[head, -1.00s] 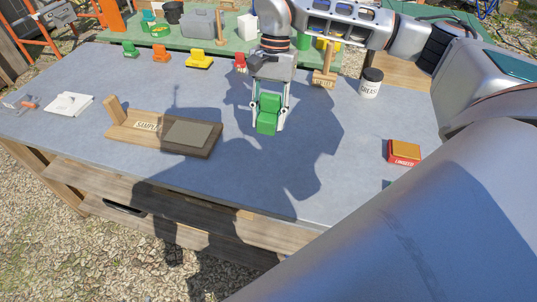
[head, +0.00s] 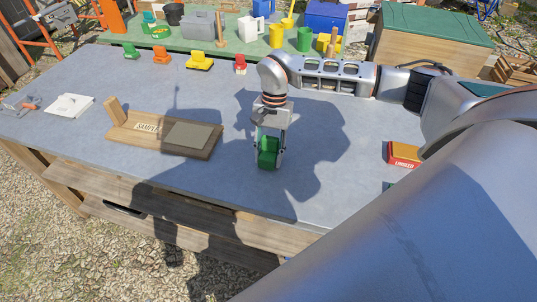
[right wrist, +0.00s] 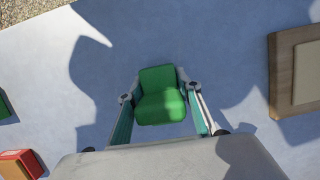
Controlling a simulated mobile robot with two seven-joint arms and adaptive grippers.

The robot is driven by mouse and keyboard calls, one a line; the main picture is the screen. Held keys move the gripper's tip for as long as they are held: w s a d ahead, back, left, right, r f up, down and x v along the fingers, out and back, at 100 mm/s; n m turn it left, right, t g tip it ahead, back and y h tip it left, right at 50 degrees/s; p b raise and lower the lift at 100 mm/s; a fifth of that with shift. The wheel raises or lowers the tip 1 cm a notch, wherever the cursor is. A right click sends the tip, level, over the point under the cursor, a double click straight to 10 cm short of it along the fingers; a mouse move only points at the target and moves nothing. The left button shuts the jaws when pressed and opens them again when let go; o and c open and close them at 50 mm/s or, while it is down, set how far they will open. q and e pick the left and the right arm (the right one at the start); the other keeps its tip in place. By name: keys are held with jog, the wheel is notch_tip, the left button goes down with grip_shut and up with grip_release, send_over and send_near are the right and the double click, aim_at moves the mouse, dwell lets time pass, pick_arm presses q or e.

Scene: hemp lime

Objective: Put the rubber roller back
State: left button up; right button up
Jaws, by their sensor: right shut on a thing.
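My right gripper (head: 268,158) is shut on a green stepped block (head: 268,150), low over the blue-grey table (head: 230,195), right of the sample board. I cannot tell whether the block touches the table. In the right wrist view the fingers (right wrist: 160,106) flank the green block (right wrist: 160,92), which has a raised back part and a lower front part. I cannot tell for sure that it is the rubber roller. Small green (head: 130,51), orange (head: 161,56), yellow (head: 199,62) and red (head: 240,65) pieces stand along the table's back edge. My left gripper is not in view.
The wooden sample board (head: 120,137) with a grey panel and upright peg lies left of centre. A red and orange linseed box (head: 403,154) sits at right, near my arm. White pads (head: 69,105) lie at far left. A green bench (head: 225,50) behind holds several containers.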

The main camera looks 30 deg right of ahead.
aim_at(271, 137)
jog(key=o, duration=1.1)
jog(key=shift+f, duration=0.1)
jog(key=shift+c, duration=0.2)
jog(key=v, duration=1.2)
